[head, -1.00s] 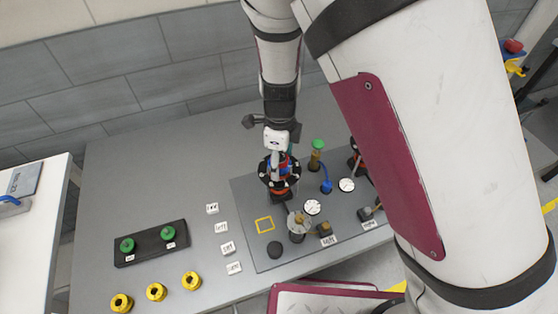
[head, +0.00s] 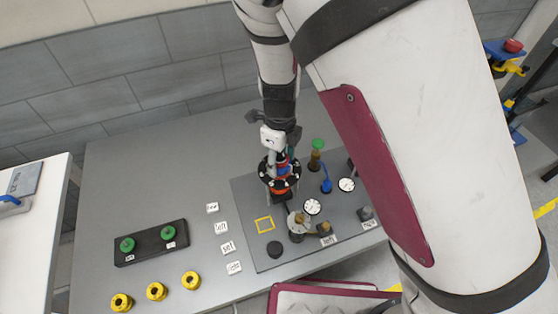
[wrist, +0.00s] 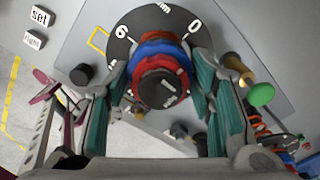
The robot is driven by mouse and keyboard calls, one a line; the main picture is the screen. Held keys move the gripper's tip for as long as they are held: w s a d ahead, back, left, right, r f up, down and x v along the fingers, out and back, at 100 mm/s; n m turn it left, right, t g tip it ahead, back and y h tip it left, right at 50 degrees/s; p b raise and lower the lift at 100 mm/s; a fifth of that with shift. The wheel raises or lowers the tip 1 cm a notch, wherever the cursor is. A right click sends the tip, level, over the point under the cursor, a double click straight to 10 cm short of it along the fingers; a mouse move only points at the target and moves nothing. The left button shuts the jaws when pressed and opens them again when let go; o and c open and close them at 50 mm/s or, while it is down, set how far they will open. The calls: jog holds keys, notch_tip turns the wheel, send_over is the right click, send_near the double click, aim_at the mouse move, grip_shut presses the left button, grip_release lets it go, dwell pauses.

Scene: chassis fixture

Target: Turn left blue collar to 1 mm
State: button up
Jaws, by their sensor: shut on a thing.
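The left blue collar (wrist: 150,50) sits around a post in the wrist view, in front of a black dial plate (wrist: 120,47) with white marks "6", "0" and "mm". A red ring (wrist: 162,66) and a dark centre cap (wrist: 165,92) are nearer the camera. My gripper (wrist: 160,65) has its teal fingers on both sides of this stack, shut on the collar. Which mark the collar points to cannot be told. In the head view my gripper (head: 280,165) is over the black dial, hiding most of the collar.
A green-topped post (head: 317,150) and a blue lever (head: 326,184) stand close to the right of my gripper. White gauges (head: 312,207) and a brass fitting (head: 297,222) are in front.

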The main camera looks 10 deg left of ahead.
jog(key=n, duration=0.8)
jog(key=shift+r, duration=0.1)
jog(key=n, duration=0.4)
jog(key=shift+n, duration=0.4)
jog(key=n, duration=0.3)
jog(key=o, duration=1.1)
notch_tip(320, 180, up, 7)
